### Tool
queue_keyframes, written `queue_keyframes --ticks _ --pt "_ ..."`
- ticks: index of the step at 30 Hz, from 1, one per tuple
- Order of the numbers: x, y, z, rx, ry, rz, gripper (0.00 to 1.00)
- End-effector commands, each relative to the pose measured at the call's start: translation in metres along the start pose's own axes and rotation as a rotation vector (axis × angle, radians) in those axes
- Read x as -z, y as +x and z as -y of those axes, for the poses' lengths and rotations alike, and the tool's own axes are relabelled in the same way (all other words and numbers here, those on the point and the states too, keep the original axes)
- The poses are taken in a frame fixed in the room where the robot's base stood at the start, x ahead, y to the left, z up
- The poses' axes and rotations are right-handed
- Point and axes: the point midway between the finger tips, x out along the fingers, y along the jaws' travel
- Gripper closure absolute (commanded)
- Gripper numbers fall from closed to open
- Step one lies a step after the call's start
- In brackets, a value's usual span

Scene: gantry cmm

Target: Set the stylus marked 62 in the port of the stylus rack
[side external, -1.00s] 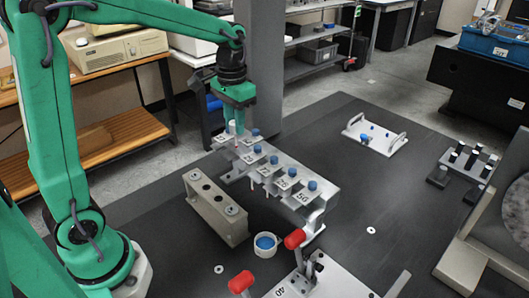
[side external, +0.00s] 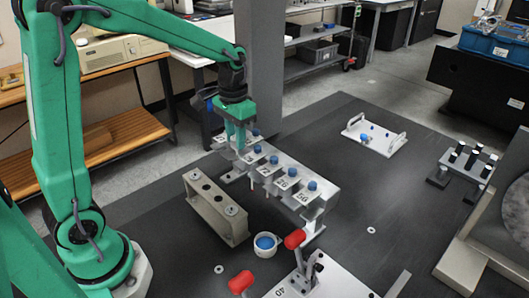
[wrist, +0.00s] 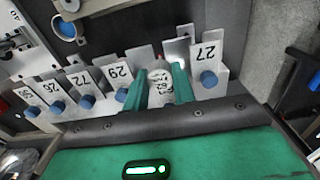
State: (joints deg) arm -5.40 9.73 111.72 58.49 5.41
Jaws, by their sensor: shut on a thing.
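The stylus rack (side external: 325,196) is a pale metal bar with a row of numbered tabs and several blue-capped styli. In the wrist view its tabs read 27 (wrist: 210,54), 29 (wrist: 120,72), 72 and others. My gripper (side external: 236,146) is down at the rack's far left end. In the wrist view my gripper (wrist: 163,92) is shut on a white round-topped stylus (wrist: 161,84) between the 29 and 27 positions. Its marking is small and turned, and I cannot read it surely. The fingers hide its lower part, so I cannot tell how deep it sits.
A grey block with holes (side external: 218,212) stands close in front of the rack. A white cup with blue inside (side external: 266,240) and red-handled clamps (side external: 295,238) are nearer. A white tray (side external: 376,142) lies behind. A grey column (side external: 259,70) rises behind my gripper.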

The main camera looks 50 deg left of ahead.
Motion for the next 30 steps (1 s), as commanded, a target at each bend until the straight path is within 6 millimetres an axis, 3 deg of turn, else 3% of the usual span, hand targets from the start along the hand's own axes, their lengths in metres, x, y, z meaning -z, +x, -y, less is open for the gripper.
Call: queue_keyframes --ticks 18,30 --pt "0.0 0.029 0.0 0.0 0.0 0.001 0.92" --pt "0.0 0.033 0.0 0.0 0.0 0.001 0.92"
